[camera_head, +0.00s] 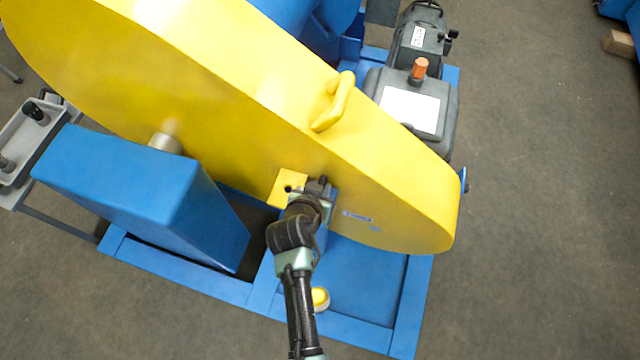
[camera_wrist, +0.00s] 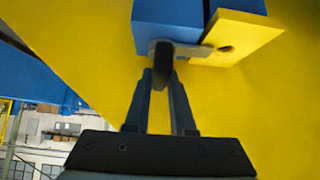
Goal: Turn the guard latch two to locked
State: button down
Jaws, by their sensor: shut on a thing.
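The large yellow chain guard (camera_head: 235,85) stretches across the head view. On its near side is a yellow tab with a hole (camera_head: 285,189), beside the blue bracket (camera_head: 333,193). In the wrist view the latch (camera_wrist: 161,49) is a dark rounded piece with a grey bar reaching right toward the yellow tab (camera_wrist: 252,30), below the blue bracket (camera_wrist: 168,12). My gripper (camera_wrist: 162,76) is shut on the latch, with its fingertips at the dark piece. In the head view my gripper (camera_head: 318,190) hides most of the latch. No latch number is readable.
A blue box-shaped housing (camera_head: 120,180) stands left of my arm. A yellow round button (camera_head: 320,298) sits on the blue base frame (camera_head: 365,285) close beside my arm. A grey motor unit (camera_head: 415,100) is behind the guard.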

jog(key=c, duration=0.8)
grip_release()
jog(key=shift+o, duration=0.2)
jog(key=shift+s+r, duration=0.1)
jog(key=p+v, duration=0.2)
jog(key=v, duration=1)
jog(key=shift+s+r, duration=0.25)
jog(key=shift+a, duration=0.1)
